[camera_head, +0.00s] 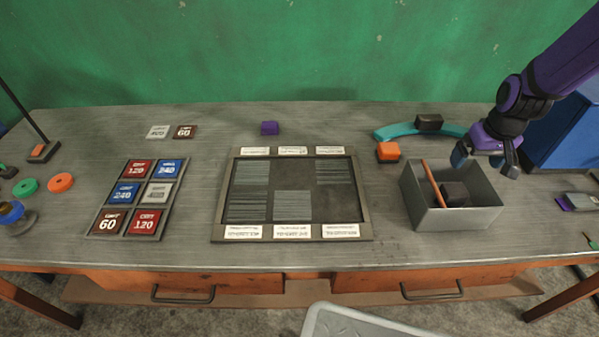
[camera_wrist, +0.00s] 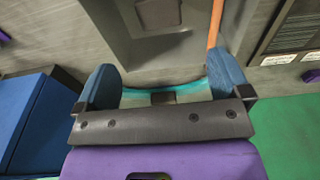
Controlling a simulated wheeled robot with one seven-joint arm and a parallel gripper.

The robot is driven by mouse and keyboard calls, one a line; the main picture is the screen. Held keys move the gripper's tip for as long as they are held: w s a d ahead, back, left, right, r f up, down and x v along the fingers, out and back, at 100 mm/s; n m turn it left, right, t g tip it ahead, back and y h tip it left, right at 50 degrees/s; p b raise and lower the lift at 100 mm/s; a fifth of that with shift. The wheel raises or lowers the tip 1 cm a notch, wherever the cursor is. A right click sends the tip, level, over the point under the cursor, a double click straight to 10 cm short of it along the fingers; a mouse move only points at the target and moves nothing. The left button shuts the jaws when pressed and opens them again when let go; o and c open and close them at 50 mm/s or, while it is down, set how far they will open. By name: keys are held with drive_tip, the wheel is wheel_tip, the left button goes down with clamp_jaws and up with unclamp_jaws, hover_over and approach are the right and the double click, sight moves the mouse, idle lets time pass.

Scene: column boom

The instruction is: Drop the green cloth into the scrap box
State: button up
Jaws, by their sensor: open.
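The grey open box (camera_head: 462,219) stands on the right part of the bench. It holds a dark block (camera_head: 455,193) and a leaning orange stick (camera_head: 433,182). No green cloth can be made out in either view. My gripper (camera_head: 486,161) is open over the back right of the box, fingers pointing down. In the wrist view my gripper (camera_wrist: 163,72) has its fingers spread with nothing visibly held. A curved teal piece (camera_head: 395,131) lies behind the box and partly shows between the fingers in the wrist view (camera_wrist: 188,91).
A dark block (camera_head: 429,121) is on the teal piece, with an orange block (camera_head: 388,151) in front. A blue bin (camera_head: 570,130) stands right of my gripper. A framed panel (camera_head: 365,225) lies left of the box. Bare bench separates the panel and grit-card tray (camera_head: 181,210).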

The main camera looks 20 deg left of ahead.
drive_tip(key=shift+s+d+r, duration=0.1)
drive_tip(key=shift+s+r, duration=0.05)
drive_tip(key=shift+r, duration=0.95)
drive_tip(key=shift+s+r, duration=0.1)
drive_tip(key=shift+r, duration=0.95)
drive_tip(key=s+d+r+m+t, duration=0.1)
drive_tip(key=s+d+r, duration=0.1)
drive_tip(key=s+r, duration=0.5)
drive_tip(key=s+d+r+m+t, duration=0.15)
drive_tip(key=s+r, duration=0.25)
drive_tip(key=r, duration=0.6)
drive_tip(key=s+d+r, duration=0.1)
drive_tip(key=s+r, duration=0.2)
drive_tip(key=s, duration=0.5)
drive_tip(key=s+d+r+m+t, duration=0.1)
drive_tip(key=s+d+r, duration=0.1)
drive_tip(key=s, duration=0.7)
drive_tip(key=shift+r, duration=0.85)
